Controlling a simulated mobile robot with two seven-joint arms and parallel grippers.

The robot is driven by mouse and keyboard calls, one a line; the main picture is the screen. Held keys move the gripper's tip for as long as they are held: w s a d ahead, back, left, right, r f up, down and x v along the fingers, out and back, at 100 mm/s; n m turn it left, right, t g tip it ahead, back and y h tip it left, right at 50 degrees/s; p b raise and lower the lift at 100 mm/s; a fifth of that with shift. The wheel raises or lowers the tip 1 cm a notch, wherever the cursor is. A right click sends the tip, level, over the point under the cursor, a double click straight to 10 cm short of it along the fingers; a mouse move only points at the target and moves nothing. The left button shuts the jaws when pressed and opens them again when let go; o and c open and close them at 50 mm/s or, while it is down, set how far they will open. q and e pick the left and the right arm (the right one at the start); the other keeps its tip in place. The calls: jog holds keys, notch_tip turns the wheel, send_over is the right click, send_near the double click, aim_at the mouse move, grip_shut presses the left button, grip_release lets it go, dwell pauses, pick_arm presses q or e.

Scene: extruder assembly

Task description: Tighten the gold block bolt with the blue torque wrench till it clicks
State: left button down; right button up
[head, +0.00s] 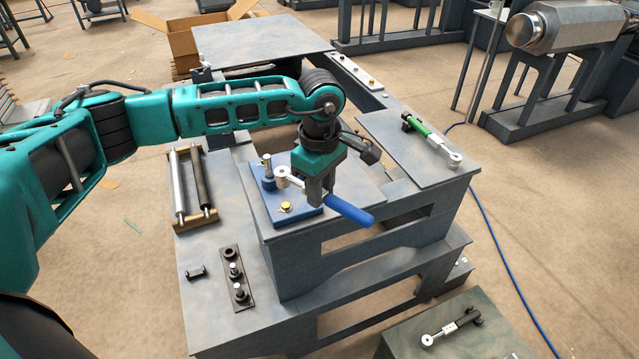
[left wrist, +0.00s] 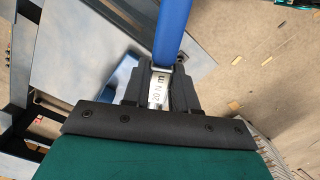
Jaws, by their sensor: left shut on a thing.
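The blue torque wrench (head: 349,209) is in my left gripper (head: 316,198), which is shut on its silver shaft. Its blue handle points to the front right, and its ring head (head: 283,172) is over the back of the blue plate (head: 306,216). A gold bolt (head: 286,207) shows near the plate's front edge, apart from the ring head. Whether the ring sits around a bolt I cannot tell. In the left wrist view the blue handle (left wrist: 173,35) and the shaft marked "20 N m" (left wrist: 158,88) show between the fingers. My right gripper is not in view.
A green-handled wrench (head: 430,138) lies on the right tabletop, and a black-handled wrench (head: 450,328) at lower right. A roller rack (head: 193,187) and a black bolt strip (head: 236,279) lie on the left.

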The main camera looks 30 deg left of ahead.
pick_arm(q)
notch_tip(320, 180, down, 5)
jog(key=shift+r+b, duration=0.2)
jog(key=shift+b, duration=1.05)
jog(key=shift+f+b, duration=1.05)
jog(key=shift+f, duration=0.2)
